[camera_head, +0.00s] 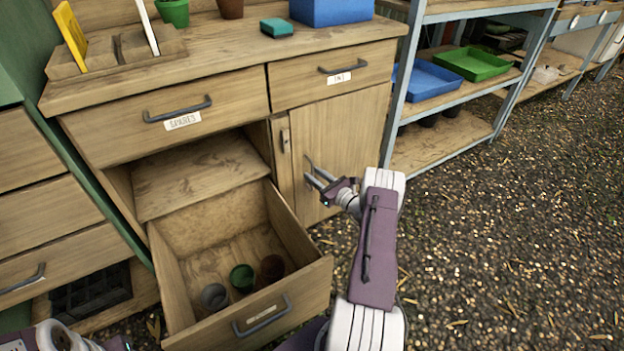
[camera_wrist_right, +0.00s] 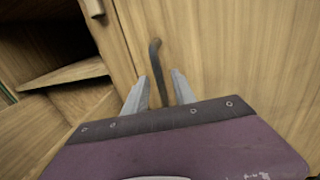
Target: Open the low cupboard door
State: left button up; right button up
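The low cupboard door (camera_head: 345,125) is a plain wooden panel under the right-hand drawer, and it looks shut. Its dark bar handle (camera_wrist_right: 155,55) is near the door's left edge and also shows in the head view (camera_head: 309,160). My right gripper (camera_head: 311,181) is at the handle. In the right wrist view its two fingers (camera_wrist_right: 159,82) stand apart, one on each side of the handle's lower part, with a gap visible on both sides. Part of my left arm shows at the bottom left of the head view, but its gripper is not visible.
A lower drawer (camera_head: 293,300) left of the door is pulled out, with several small pots inside. A small wooden latch (camera_head: 285,140) is on the post beside the door. A metal shelf unit (camera_head: 400,85) stands close to the right. Gravel floor (camera_head: 480,220) lies open at right.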

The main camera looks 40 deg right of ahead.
jog(key=shift+w+a, duration=0.1)
jog(key=shift+w, duration=0.75)
jog(key=shift+c, duration=0.3)
grip_shut()
dwell(0.5)
